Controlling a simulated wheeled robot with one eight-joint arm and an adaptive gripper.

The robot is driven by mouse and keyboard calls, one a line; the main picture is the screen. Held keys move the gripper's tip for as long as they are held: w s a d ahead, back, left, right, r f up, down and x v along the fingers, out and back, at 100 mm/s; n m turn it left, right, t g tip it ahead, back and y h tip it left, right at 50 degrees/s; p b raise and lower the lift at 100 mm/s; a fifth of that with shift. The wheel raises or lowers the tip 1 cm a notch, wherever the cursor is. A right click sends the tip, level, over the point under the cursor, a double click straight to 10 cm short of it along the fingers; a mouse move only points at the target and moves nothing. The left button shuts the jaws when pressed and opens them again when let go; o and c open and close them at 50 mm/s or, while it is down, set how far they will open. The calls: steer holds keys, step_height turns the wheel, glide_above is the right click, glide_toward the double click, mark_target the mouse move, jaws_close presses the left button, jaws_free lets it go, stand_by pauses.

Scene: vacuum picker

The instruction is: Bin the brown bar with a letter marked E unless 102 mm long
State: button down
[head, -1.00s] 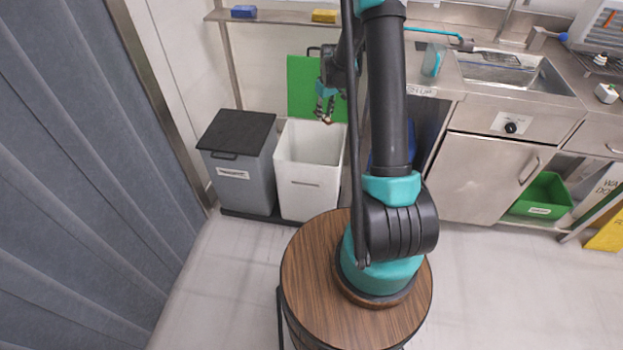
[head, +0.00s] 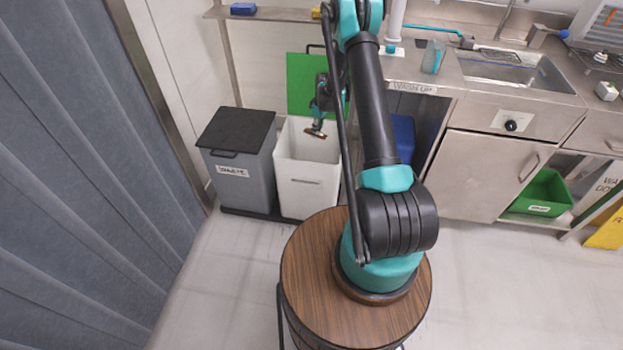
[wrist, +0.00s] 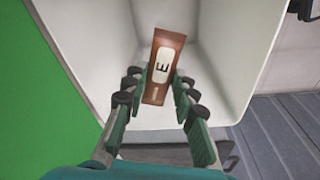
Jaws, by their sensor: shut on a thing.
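A brown bar (wrist: 158,89) with a white label bearing a letter that reads as E is held in my gripper (wrist: 160,97). In the wrist view the fingers close on both its long sides, and its length cannot be told. In the head view the bar (head: 315,134) hangs below my gripper (head: 319,125), over the open white bin (head: 307,185). The wrist view shows the bin's pale inside (wrist: 215,45) around and beneath the bar. The bottom of the bin is partly hidden by the bar and fingers.
A grey bin (head: 238,165) with a dark closed lid stands left of the white bin.

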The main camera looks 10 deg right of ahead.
steer(key=shift+f, duration=0.95)
steer(key=c, duration=1.1)
jaws_free()
steer(key=shift+c, duration=0.2)
steer(key=shift+r, duration=0.1)
step_height(320, 180, up, 12)
steer(key=s+d, duration=0.1)
steer(key=shift+d, duration=0.2)
steer(key=shift+s, duration=0.1)
